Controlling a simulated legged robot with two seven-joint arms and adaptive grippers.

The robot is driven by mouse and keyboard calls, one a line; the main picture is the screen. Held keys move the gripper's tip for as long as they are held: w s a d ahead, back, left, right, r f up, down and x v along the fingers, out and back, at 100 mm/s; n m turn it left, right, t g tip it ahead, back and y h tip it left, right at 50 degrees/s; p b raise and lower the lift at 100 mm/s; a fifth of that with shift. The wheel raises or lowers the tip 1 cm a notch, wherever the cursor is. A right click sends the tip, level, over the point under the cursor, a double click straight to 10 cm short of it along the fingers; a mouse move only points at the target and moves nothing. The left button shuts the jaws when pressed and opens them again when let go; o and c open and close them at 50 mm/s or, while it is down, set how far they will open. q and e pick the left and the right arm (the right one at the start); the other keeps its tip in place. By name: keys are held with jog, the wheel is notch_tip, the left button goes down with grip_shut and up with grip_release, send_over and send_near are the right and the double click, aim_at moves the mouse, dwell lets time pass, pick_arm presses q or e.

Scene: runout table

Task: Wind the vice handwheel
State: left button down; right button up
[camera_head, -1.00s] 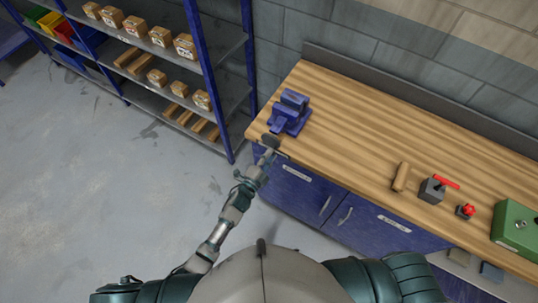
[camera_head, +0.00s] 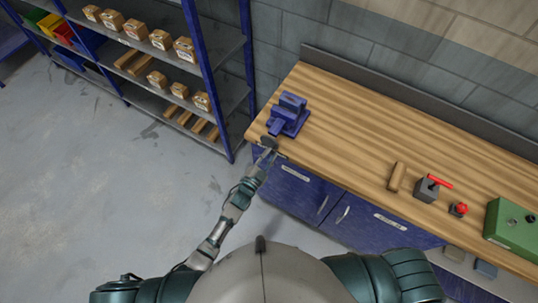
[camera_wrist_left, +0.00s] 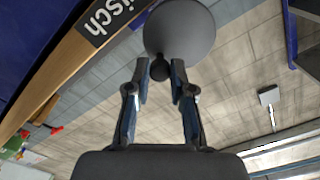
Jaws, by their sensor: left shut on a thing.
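The blue vice (camera_head: 289,113) stands at the near left corner of the wooden workbench. Its dark grey handwheel (camera_head: 267,142) is at the vice's front, by the bench edge. In the left wrist view the handwheel (camera_wrist_left: 180,30) is a round grey disc with a dark knob (camera_wrist_left: 160,70) in front of it. My left gripper (camera_head: 268,153) is at the handwheel. In the left wrist view my left gripper (camera_wrist_left: 161,78) has its two fingers shut on the knob, one on each side. My right gripper is out of view.
The workbench (camera_head: 345,120) has free room right of the vice. Further right are a wooden handle (camera_head: 396,177), a grey block with a red lever (camera_head: 428,189), a red knob (camera_head: 458,208) and a green box (camera_head: 512,225). A blue shelf rack (camera_head: 205,55) with boxes stands left.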

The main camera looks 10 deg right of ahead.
pick_arm(q)
jog(key=shift+r+n, duration=0.25)
jog(key=shift+n, duration=0.35)
jog(key=shift+w+r+n+p, duration=0.1)
jog(key=shift+r+n+p, duration=0.1)
jog(key=shift+n+p, duration=0.3)
jog(key=c, duration=1.1)
grip_release()
jog(key=shift+f, duration=0.1)
